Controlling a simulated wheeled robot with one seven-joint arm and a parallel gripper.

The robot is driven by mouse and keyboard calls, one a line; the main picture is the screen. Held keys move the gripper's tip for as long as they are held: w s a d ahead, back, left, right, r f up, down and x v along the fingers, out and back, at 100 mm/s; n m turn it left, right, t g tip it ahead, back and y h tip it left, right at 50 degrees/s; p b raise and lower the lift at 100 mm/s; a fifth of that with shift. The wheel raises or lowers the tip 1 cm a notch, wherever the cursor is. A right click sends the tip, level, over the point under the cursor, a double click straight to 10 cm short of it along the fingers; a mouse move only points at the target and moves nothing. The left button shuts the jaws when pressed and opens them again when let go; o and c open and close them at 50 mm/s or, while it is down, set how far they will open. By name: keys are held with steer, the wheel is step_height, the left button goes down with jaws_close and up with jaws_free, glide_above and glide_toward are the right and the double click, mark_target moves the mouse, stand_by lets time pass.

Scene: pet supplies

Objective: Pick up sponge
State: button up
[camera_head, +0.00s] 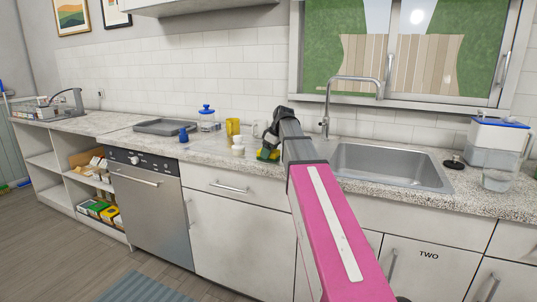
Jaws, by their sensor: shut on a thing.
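A yellow and green sponge (266,155) is at the counter's front edge, left of the sink. My gripper (269,147) is at the end of my pink arm, directly over the sponge and shut on it. The fingertips are small and partly hidden by dark parts of my wrist. I cannot tell whether the sponge touches the counter or is slightly raised.
The sink (390,167) with its tall faucet (328,105) is to the right. A small white jar (238,149), a yellow container (232,127) and a blue item (183,135) stand to the left. A clear container (495,143) stands far right.

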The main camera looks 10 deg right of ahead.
steer(key=shift+r, duration=0.5)
step_height(320, 180, up, 3)
steer(key=shift+w+f, duration=0.1)
steer(key=shift+f, duration=0.05)
steer(key=s+a+r, duration=0.7)
steer(key=a, duration=0.1)
steer(key=shift+s+a, duration=0.4)
steer(key=shift+r, duration=0.1)
